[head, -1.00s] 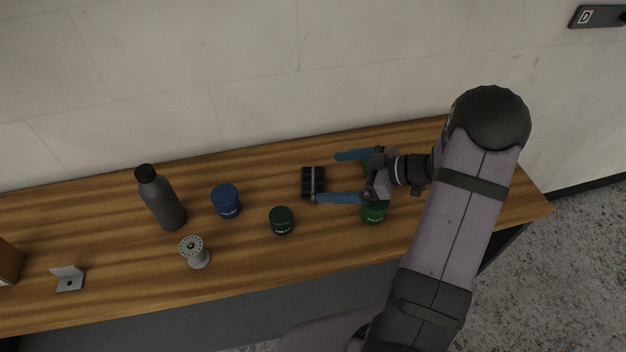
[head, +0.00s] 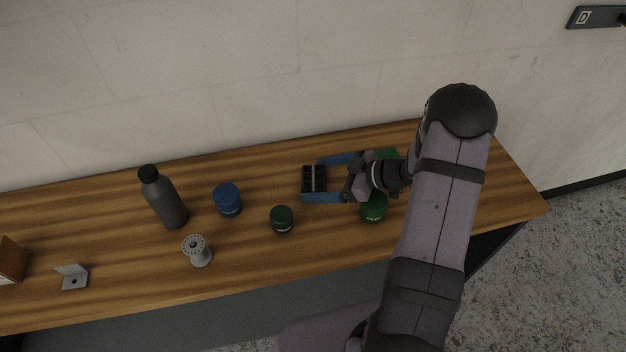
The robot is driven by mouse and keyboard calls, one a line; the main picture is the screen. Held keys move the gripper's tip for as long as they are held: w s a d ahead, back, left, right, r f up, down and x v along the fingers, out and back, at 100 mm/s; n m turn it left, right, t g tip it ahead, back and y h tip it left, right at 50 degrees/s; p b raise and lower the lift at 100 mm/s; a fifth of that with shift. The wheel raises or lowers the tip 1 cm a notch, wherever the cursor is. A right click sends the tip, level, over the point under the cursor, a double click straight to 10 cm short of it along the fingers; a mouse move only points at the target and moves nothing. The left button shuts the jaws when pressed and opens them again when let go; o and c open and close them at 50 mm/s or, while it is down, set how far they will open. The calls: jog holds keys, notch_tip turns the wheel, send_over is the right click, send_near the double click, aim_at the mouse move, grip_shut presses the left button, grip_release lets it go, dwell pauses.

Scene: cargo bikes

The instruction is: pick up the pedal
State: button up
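The pedal (head: 308,173), a small black block with a lighter bar across its middle, lies on the wooden bench top near the wall. My gripper (head: 311,179) comes in from the right with its two blue fingers spread. In the head view the pedal shows between the fingertips, one finger on its wall side and one on its front side. I cannot tell whether either finger touches it, or how high the fingers are above the bench.
A green-lidded jar (head: 373,208) stands close to my gripper, with a green object (head: 388,155) partly hidden behind it. Left are a dark green jar (head: 282,220), blue jar (head: 228,201), grey hub (head: 198,252), dark bottle (head: 164,198) and metal bracket (head: 73,277).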

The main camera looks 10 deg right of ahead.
aim_at(320, 180)
jog(key=shift+r, duration=0.15)
notch_tip(320, 180, up, 10)
jog(key=b, duration=0.1)
dwell(0.6)
